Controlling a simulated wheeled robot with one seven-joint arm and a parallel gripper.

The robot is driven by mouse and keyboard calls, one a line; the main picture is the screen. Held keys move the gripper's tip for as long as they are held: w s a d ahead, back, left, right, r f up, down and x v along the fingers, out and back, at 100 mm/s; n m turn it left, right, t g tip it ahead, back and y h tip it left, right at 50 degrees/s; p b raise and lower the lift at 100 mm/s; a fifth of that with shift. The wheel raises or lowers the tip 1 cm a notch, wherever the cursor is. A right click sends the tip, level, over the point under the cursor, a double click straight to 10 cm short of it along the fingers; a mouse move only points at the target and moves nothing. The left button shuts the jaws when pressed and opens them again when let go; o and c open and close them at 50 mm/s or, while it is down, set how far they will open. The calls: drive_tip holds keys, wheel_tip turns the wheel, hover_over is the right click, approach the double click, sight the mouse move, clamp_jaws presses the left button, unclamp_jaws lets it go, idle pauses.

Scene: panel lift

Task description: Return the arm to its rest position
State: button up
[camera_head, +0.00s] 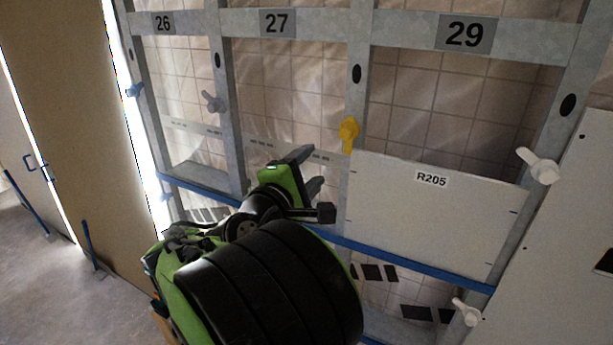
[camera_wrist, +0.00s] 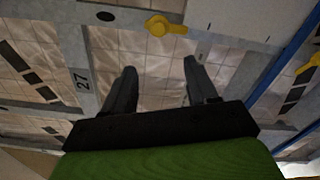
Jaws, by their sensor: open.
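My gripper (camera_wrist: 160,85) is open and empty in the wrist view, its two dark fingers apart with bare tiled wall beyond them. In the head view my green and black arm reaches up from the bottom middle. There the gripper (camera_head: 318,190) is in front of the frame bay labelled 27, left of the white panel marked R205 (camera_head: 432,215). The panel stands in the bay labelled 29, above a blue rail (camera_head: 400,265). A yellow latch (camera_head: 348,134) sits on the upright at the panel's upper left corner. It also shows in the wrist view (camera_wrist: 165,26).
The metal frame (camera_head: 330,24) has uprights and labels 26, 27 and 29. White latches (camera_head: 540,166) and (camera_head: 466,312) sit on the right upright. A grey latch (camera_head: 212,101) and a blue latch (camera_head: 134,90) are further left. A large tan board (camera_head: 90,110) stands left. Floor (camera_head: 50,285) is open lower left.

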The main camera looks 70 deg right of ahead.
drive_tip(key=shift+a+r, duration=0.1)
drive_tip(key=shift+a, duration=0.4)
drive_tip(key=w+a+f+m+t+y, duration=0.4)
drive_tip(key=w+a+f+t+y, duration=0.35)
drive_tip(key=a+f+y, duration=0.4)
drive_tip(key=s+a+f+y, duration=0.1)
drive_tip(key=a+y, duration=0.1)
drive_tip(key=a, duration=0.5)
drive_tip(key=s+a+f+y, duration=0.1)
drive_tip(key=a+y, duration=0.1)
drive_tip(key=a, duration=0.6)
drive_tip(key=s+a+f+n+y, duration=0.1)
drive_tip(key=a+y, duration=0.1)
drive_tip(key=a, duration=0.5)
drive_tip(key=shift+s+a, duration=0.2)
drive_tip(key=shift+a, duration=0.1)
drive_tip(key=shift+y, duration=0.25)
